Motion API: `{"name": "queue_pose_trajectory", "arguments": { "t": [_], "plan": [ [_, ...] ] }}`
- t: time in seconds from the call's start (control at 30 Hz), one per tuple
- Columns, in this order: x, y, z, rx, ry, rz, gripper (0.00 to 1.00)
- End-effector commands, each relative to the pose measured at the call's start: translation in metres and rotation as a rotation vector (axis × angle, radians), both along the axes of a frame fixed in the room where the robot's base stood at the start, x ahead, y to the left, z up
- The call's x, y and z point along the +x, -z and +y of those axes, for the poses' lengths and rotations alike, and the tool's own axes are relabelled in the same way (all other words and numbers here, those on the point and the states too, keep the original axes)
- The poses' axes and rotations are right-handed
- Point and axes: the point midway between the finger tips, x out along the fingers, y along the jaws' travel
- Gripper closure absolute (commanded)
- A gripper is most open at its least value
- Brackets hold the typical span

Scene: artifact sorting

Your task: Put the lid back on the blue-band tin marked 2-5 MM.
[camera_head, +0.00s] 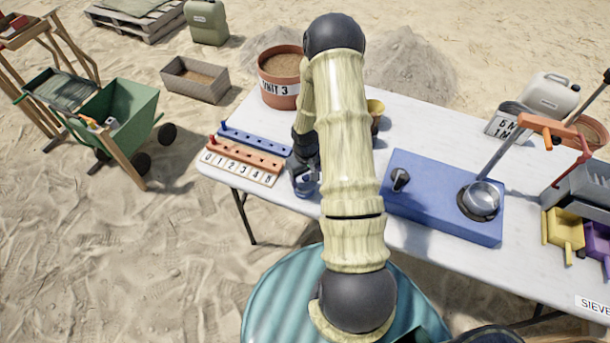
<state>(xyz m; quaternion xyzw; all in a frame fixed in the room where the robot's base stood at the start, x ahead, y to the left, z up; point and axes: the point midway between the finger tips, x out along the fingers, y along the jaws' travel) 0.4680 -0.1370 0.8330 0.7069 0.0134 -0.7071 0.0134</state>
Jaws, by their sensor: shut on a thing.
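My gripper (302,172) is left of my pale arm, low over the table's front-left edge and pointing down. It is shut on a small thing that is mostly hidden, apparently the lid. A small grey-blue object (309,186), apparently the blue-band tin, shows at the fingertips, partly behind the fingers and the arm. Its 2-5 MM marking cannot be read here. I cannot tell whether the lid touches the tin or is level with its rim.
A blue peg rail (255,138) and a numbered wooden rail (243,160) stand close left. The pot marked UNIT 3 (279,88) is behind.

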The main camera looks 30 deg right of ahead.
Motion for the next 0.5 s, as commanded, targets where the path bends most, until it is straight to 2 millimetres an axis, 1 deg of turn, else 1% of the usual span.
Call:
{"name": "queue_pose_trajectory", "arguments": {
  "t": [0.3,0.33,0.43,0.5],
  "plan": [
    [0.0006,0.0000,0.0018,0.000,-0.004,-0.001,0.54],
    [0.0006,0.0000,0.0017,0.000,-0.004,-0.001,0.27],
    [0.0006,0.0000,0.0016,0.000,-0.003,-0.001,0.07],
    [0.0005,0.0000,0.0014,0.000,-0.003,-0.001,0.07]
  ]
}}
